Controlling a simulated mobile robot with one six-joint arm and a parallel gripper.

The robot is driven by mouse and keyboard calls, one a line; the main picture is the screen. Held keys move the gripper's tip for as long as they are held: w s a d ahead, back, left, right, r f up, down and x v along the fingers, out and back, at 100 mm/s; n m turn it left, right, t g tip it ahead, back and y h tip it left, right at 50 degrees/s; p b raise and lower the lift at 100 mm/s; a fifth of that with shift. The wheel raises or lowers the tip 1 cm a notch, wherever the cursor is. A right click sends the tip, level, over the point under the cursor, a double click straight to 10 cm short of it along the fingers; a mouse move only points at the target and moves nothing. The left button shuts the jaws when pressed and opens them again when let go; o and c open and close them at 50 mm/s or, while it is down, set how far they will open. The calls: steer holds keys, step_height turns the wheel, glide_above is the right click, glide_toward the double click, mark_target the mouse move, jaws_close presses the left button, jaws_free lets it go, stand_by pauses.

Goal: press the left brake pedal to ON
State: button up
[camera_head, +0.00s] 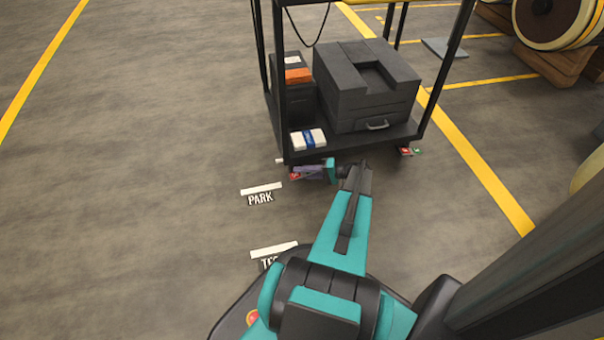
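A black cart (350,152) stands at the upper middle. Its left brake pedal (294,176) shows as a small red patch low under the front left corner of the shelf. My teal and dark arm reaches up from the bottom, and its end turns left below the shelf's front edge. My gripper (308,172) is right at the left pedal and covers part of it. I cannot tell whether it touches the pedal or whether the fingers are open. The right brake pedal (410,151), with red and green parts, is under the front right corner.
The shelf carries a large dark case (367,95), a smaller dark box with an orange label (293,80) and a white-blue pack (308,138). Floor marking PARK (260,198) lies left of my arm. The left floor is clear. A large reel (550,20) stands upper right.

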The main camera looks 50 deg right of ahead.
steer(key=p+v, duration=0.4)
steer(key=v, duration=0.9)
steer(key=shift+s+d, duration=0.25)
steer(key=shift+s, duration=0.05)
steer(key=shift+w+a+r, duration=0.1)
steer(key=shift+r, duration=0.05)
